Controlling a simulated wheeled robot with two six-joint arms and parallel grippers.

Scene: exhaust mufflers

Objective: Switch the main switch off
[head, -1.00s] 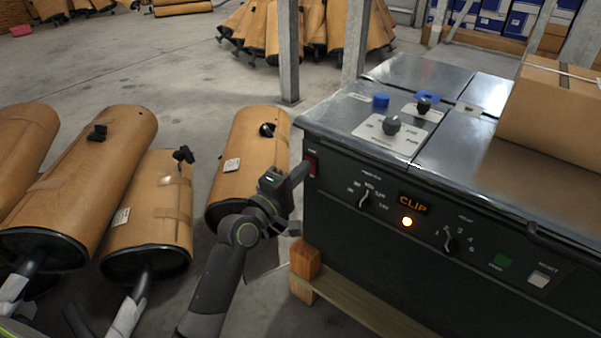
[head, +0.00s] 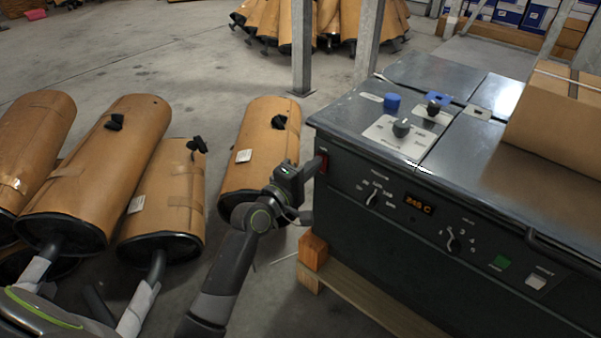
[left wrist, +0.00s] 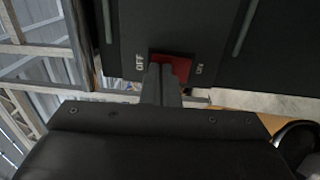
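The main switch is a red rocker (head: 323,164) on the left end of the dark machine's front panel. In the left wrist view the red switch (left wrist: 182,67) lies between an OFF label on the left and an ON label on the right. My left gripper (head: 312,168) is at the switch. In the left wrist view its fingers (left wrist: 162,72) are together, with nothing seen between them. The tips are over the OFF-side part of the red rocker and hide some of it. I cannot tell whether they press on it. My right gripper is not in view.
The machine (head: 470,211) has knobs, a green button (head: 500,263) and an orange display (head: 418,204) reading about 245 C. A carton (head: 555,115) sits on top. A wooden pallet (head: 365,300) is underneath.

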